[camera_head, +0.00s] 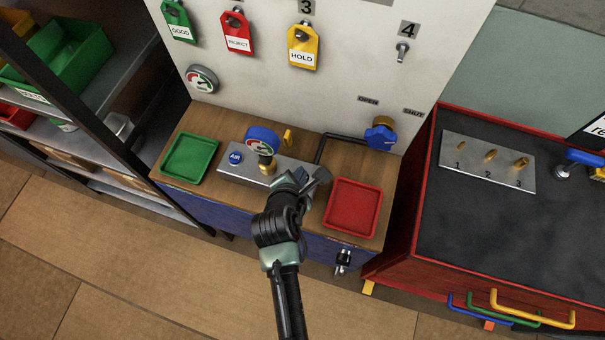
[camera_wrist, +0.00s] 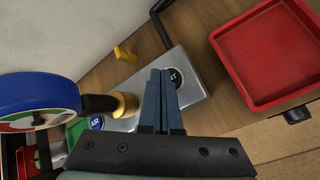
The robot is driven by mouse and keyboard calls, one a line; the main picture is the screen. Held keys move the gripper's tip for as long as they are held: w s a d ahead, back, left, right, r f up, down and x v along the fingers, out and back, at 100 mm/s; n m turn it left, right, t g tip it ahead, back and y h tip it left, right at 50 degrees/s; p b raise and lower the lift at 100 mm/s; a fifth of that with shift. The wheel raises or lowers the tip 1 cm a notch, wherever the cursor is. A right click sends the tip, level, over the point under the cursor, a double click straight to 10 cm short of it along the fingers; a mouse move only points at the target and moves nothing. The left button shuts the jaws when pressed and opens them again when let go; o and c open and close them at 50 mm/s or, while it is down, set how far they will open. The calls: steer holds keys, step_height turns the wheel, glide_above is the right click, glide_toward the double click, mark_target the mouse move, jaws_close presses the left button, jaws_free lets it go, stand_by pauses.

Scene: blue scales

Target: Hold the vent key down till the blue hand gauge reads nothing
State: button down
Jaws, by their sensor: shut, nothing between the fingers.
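The blue hand gauge (camera_head: 262,142) stands on a brass fitting on the grey metal plate (camera_head: 228,176); its needle is too small to read. In the wrist view the blue gauge (camera_wrist: 38,100) is edge-on at the left. The vent key (camera_wrist: 174,76) is a dark round button on the plate, its label mostly hidden by my fingers. My gripper (camera_wrist: 160,74) is shut and empty, its fingertips over the left part of the key; I cannot tell whether they touch it. In the head view my gripper (camera_head: 299,178) covers the key.
A blue AIR button (camera_head: 235,158) and yellow lever (camera_head: 288,137) are on or near the plate. A green tray (camera_head: 189,158) lies left, a red tray (camera_head: 353,207) right. A black pipe runs to a blue valve (camera_head: 380,137). A second gauge (camera_head: 202,79) is on the panel.

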mark_target(265, 152)
steer(key=shift+f, duration=0.45)
stand_by(1.8)
steer(key=shift+r+p, duration=0.85)
steer(key=shift+r, duration=0.05)
step_height(265, 152, up, 5)
steer(key=p, duration=0.5)
steer(key=shift+p, duration=0.3)
